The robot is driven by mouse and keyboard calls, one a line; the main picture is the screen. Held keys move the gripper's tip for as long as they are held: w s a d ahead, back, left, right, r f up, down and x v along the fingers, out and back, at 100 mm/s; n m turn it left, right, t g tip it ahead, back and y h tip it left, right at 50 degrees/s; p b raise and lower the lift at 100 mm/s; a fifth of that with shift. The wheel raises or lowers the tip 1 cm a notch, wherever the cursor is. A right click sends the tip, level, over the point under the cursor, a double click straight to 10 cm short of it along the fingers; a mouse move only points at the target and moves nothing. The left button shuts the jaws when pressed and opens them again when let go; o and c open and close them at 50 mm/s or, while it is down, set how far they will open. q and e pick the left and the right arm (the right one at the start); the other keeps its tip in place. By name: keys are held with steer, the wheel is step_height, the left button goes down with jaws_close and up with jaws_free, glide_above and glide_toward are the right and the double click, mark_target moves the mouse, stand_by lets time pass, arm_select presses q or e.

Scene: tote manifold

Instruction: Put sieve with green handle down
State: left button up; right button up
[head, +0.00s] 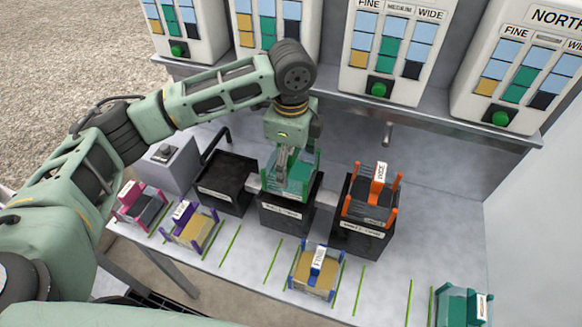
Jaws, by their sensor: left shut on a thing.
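My left gripper (283,158) points down over the middle black box (287,213) and is shut on the sieve with green handle (299,182). The handle is largely hidden by the fingers. The sieve has a teal-green frame with upright corner posts. It is at the top of the middle box; I cannot tell whether it rests on it or hovers just above. My right gripper is not in the head view.
A sieve with orange handle (371,200) sits on the right black box (360,238). The left black box (222,187) looks empty. Pink (141,206), purple (190,228), blue (315,275) and teal (462,307) sieves stand along the bench's front. Dispensers (392,50) line the back.

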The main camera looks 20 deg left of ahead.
arm_select(q)
steer(key=shift+f, duration=1.45)
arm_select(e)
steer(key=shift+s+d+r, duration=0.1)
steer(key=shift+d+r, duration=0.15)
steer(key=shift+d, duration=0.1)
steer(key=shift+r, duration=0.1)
arm_select(q)
steer(key=o, duration=1.3)
steer(key=shift+f, duration=0.1)
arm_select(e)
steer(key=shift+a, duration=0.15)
arm_select(q)
step_height(320, 180, up, 11)
steer(key=shift+r+b, duration=0.2)
steer(key=shift+b, duration=0.7)
steer(key=shift+r, duration=0.4)
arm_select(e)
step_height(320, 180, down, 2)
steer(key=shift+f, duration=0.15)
